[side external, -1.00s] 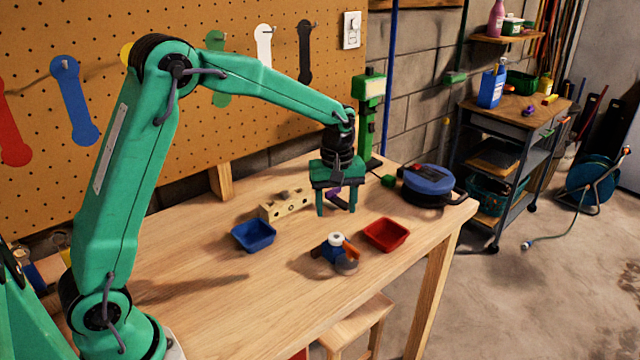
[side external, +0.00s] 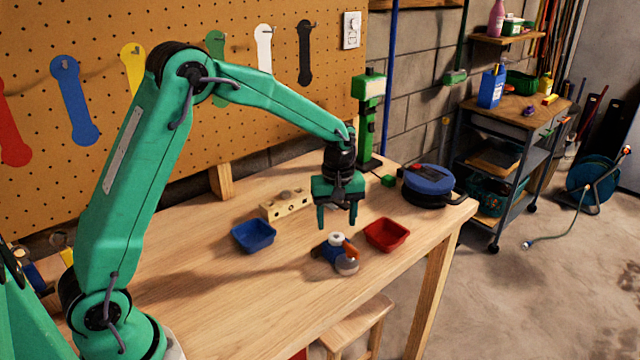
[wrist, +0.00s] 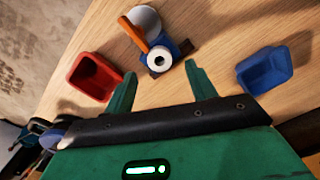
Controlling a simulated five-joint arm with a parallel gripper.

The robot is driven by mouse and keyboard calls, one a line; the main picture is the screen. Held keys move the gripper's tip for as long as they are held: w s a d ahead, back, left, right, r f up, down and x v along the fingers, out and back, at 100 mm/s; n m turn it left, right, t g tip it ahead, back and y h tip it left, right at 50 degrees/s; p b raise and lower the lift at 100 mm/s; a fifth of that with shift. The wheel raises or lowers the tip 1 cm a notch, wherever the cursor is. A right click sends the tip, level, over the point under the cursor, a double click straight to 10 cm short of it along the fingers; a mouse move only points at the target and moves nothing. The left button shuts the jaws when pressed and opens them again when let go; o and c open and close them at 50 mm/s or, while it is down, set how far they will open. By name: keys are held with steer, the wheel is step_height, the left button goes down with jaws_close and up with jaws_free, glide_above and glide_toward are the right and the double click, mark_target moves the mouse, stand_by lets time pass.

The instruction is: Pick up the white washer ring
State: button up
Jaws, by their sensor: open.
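The white washer ring (side external: 336,238) sits on top of a small cluster of parts on the wooden table. In the wrist view the white ring (wrist: 160,60) shows its dark centre hole, on or against a blue piece (wrist: 178,48), with an orange piece (wrist: 134,34) and a grey round piece (wrist: 146,20) beside it. My gripper (side external: 338,224) is open and empty, above and a little behind the cluster in the side view. In the wrist view the ring lies beyond and between the two green fingertips (wrist: 160,72), touching neither.
A blue tray (side external: 253,237) is left of the cluster and a red tray (side external: 386,235) is close on its right. A wooden block with holes (side external: 285,205) stands behind. A blue-lidded round pot (side external: 430,186) is at the back right. The front left of the table is clear.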

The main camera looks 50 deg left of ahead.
steer(key=shift+f, duration=2.1)
steer(key=c, duration=1)
steer(key=shift+c, duration=0.2)
steer(key=shift+r, duration=0.4)
steer(key=s+d+r, duration=0.5)
steer(key=d+r, duration=0.5)
steer(key=shift+s, duration=0.4)
steer(key=shift+r, duration=0.1)
